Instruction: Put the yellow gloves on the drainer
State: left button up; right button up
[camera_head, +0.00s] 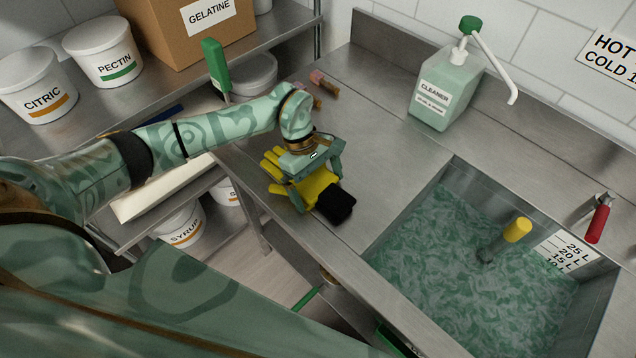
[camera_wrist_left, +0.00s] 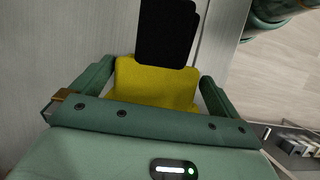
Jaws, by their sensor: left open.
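The yellow gloves (camera_head: 274,166) lie on the steel counter left of the sink, with the fingers pointing left. A black piece (camera_head: 336,204) adjoins their right end; it also shows in the left wrist view (camera_wrist_left: 167,32). I cannot tell if it is their cuff. My left gripper (camera_head: 318,184) is over the gloves, its jaws open on either side of the yellow part (camera_wrist_left: 155,82). Part of the gloves is hidden under the gripper. I cannot make out a separate drainer rack. My right gripper is not in view.
The sink (camera_head: 386,248) of green water is at right, with a yellow-topped post (camera_head: 517,230) in it. A cleaner bottle (camera_head: 445,92) with a long spout stands behind. Small pinkish-brown items (camera_head: 320,82) lie at the back. Shelves with tubs (camera_head: 102,50) are at left.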

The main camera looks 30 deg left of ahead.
pick_arm(q)
jog(key=v, duration=1.1)
jog(key=shift+r, duration=0.4)
